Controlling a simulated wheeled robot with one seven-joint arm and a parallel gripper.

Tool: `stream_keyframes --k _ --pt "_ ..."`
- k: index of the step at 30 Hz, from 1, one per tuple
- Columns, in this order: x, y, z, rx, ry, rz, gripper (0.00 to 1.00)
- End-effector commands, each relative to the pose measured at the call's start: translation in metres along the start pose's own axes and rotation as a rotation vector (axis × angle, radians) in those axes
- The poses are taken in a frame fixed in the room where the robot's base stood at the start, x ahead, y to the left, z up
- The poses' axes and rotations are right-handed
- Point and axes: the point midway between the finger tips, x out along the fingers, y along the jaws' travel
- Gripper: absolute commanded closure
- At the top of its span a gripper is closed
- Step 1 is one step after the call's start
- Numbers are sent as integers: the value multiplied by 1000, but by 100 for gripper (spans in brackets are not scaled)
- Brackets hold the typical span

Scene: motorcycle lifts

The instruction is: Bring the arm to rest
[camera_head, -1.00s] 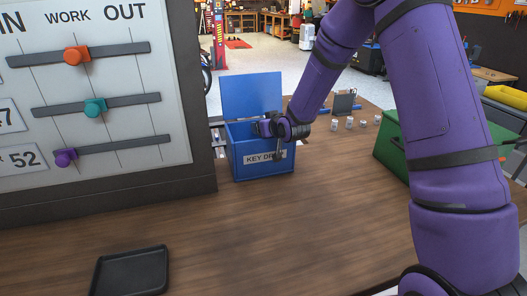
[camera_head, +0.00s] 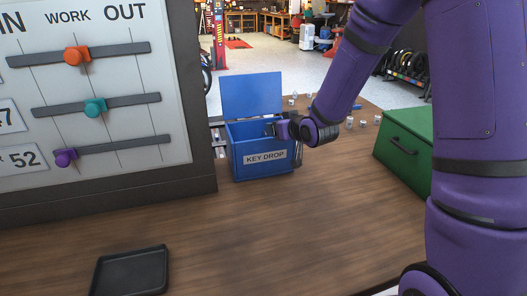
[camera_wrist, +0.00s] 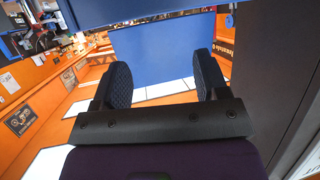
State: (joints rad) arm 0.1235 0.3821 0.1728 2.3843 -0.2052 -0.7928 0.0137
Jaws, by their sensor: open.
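My arm reaches in from the right, and my gripper (camera_head: 272,129) is at the blue key drop box (camera_head: 262,170), near the right side of its opening. The box stands on the wooden table with its lid (camera_head: 251,96) raised; its front reads KEY DROP. In the wrist view, my gripper (camera_wrist: 162,85) has its two dark padded fingers spread well apart with nothing between them. The inside of the box is mostly hidden in the head view.
A board (camera_head: 95,90) with orange, teal and purple sliders stands at left. A black tray (camera_head: 130,271) lies at the front left. A green box (camera_head: 405,148) stands at right, partly behind my arm. Small pale objects (camera_head: 363,124) lie behind. The middle of the table is clear.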

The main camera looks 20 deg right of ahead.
Motion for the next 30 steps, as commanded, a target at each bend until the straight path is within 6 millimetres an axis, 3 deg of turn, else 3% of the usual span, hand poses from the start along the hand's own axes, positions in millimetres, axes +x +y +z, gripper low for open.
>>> stream_keyframes --k 5,11,21,30 --pt "-4 0 -5 -5 -10 6 33" --pt "-37 4 -28 -25 -86 44 33" --pt "-129 7 -60 -23 -273 131 33" --pt "-224 1 -69 24 -428 182 33"
